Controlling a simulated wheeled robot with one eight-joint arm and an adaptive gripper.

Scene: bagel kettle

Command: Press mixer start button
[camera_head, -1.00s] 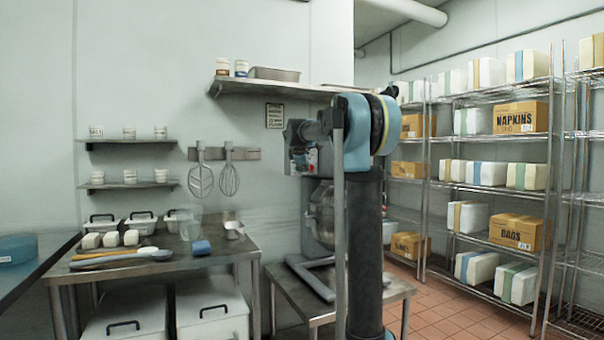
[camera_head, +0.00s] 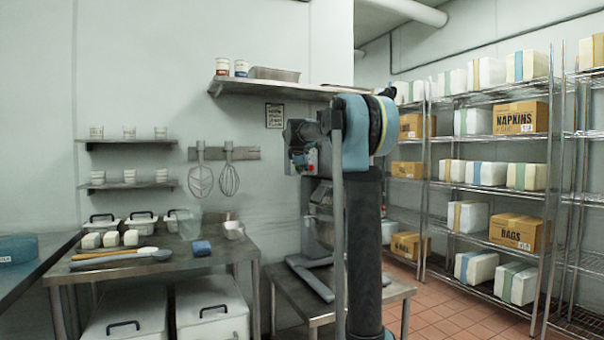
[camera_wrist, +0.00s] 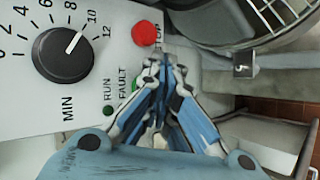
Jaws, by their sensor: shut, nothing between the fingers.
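The mixer (camera_head: 320,207) stands on a low steel table, partly hidden behind my arm. Its control panel (camera_wrist: 35,110) fills the left of the wrist view, with a black dial (camera_wrist: 63,54) and a red stop button (camera_wrist: 145,34). A small green part (camera_wrist: 135,84) shows beside my gripper, mostly covered by it; I cannot tell if it is the start button. My gripper (camera_wrist: 163,62) is shut and empty, its tips over the panel's edge just below the red button. Whether the tips touch the panel cannot be told. My gripper is not distinguishable in the head view.
The mixer's wire guard (camera_wrist: 280,15) is at upper right in the wrist view. The low table (camera_head: 285,291) is under the mixer. A prep table (camera_head: 95,268) with tools stands left, and a shelf (camera_head: 270,86) hangs above. Wire racks with boxes stand right.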

